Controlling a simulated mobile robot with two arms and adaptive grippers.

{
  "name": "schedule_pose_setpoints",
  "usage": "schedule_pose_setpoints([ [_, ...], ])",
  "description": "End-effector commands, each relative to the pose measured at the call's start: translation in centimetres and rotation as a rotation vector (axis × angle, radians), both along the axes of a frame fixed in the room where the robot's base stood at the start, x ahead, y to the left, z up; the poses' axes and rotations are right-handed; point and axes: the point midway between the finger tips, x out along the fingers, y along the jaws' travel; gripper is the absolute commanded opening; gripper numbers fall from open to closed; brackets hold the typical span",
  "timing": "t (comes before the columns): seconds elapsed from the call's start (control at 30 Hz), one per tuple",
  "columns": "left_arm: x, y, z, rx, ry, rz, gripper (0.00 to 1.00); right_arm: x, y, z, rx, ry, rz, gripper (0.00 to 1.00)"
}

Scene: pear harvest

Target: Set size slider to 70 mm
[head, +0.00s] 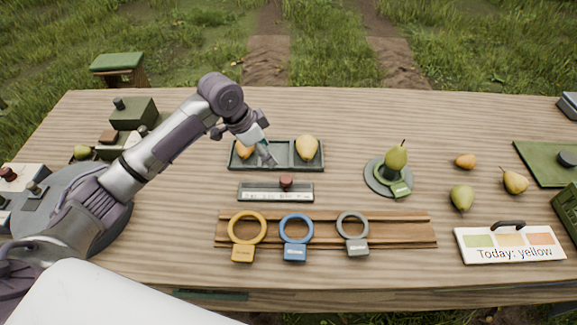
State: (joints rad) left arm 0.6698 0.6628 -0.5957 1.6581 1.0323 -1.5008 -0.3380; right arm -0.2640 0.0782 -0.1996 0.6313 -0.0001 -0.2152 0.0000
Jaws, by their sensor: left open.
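The size slider (260,194) is a pale scale strip in a dark frame, lying in the middle of the table. Its red-brown knob (286,183) stands right of the middle of the strip. The scale marks are too small to read. My left gripper (268,157) is open and points down over the dark two-part tray, behind and a little left of the knob, and apart from it. My right gripper is not in view.
The dark tray (277,167) holds a yellow pear (308,148) and another partly behind my gripper. Yellow, blue and grey rings rest on a wooden rack (393,231) in front of the slider.

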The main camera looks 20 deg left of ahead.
Motion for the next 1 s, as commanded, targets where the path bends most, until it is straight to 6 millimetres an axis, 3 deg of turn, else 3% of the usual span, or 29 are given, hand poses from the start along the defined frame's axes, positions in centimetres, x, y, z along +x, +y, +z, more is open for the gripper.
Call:
schedule_pose_setpoints([
  [0.2, 0.7, -1.3, -3.4, -0.002, 0.006, 0.0, 0.62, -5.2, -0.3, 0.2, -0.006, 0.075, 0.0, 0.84],
  [0.3, 1.2, -2.0, -5.5, -0.002, 0.006, -0.001, 0.62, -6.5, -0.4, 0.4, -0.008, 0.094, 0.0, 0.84],
  [0.43, 1.8, -2.7, -8.1, -0.001, 0.006, 0.0, 0.62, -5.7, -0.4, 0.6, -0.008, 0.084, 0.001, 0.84],
  [0.67, 2.7, -3.7, -11.3, -0.001, 0.002, 0.0, 0.62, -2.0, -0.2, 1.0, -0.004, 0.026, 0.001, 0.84],
  [1.0, 3.0, -4.1, -12.3, 0.0, 0.0, -0.001, 0.62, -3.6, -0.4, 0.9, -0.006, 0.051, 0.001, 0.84],
])
